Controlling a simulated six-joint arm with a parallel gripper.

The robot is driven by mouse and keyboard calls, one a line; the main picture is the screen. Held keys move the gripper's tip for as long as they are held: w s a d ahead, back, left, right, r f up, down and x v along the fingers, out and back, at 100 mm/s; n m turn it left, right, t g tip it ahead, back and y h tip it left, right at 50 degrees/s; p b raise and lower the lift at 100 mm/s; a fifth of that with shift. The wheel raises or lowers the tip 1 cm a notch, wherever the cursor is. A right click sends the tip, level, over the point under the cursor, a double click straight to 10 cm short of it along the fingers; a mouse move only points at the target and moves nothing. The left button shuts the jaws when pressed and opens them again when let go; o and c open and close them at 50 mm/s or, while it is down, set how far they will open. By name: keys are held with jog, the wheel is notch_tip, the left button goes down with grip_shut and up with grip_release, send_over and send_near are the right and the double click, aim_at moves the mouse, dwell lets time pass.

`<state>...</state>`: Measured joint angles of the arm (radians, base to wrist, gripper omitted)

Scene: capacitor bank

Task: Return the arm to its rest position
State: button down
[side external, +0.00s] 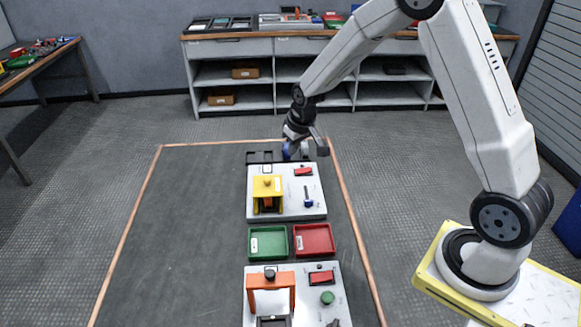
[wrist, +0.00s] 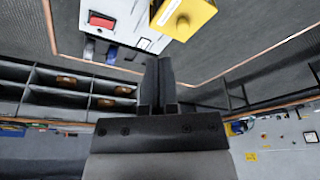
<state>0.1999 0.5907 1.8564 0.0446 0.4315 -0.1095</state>
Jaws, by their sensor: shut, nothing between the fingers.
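My gripper (side external: 304,148) is above the far end of the mat, just beyond the far white panel (side external: 290,205). In the wrist view its two dark fingers (wrist: 158,85) are together with nothing between them. My arm reaches in from the right and bends down at the wrist. The gripper is apart from the yellow housing.
A green tray (side external: 267,256) and a red tray (side external: 314,252) lie between the far panel and the near panel (side external: 330,292), which has an orange frame (side external: 270,280). The dark mat (side external: 180,230) is clear at left. A shelf unit (side external: 290,47) stands behind.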

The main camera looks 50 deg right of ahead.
jog(key=s+a+r, duration=0.1)
jog(key=s+a, duration=0.2)
jog(key=s, duration=0.3)
jog(key=s+a+r+n, duration=0.1)
jog(key=s+a, duration=0.2)
jog(key=s, duration=0.4)
jog(key=s+a+r, duration=0.2)
jog(key=s+a, duration=0.1)
jog(key=s, duration=0.3)
jog(key=shift+s+a, duration=0.2)
jog(key=shift+s, duration=0.2)
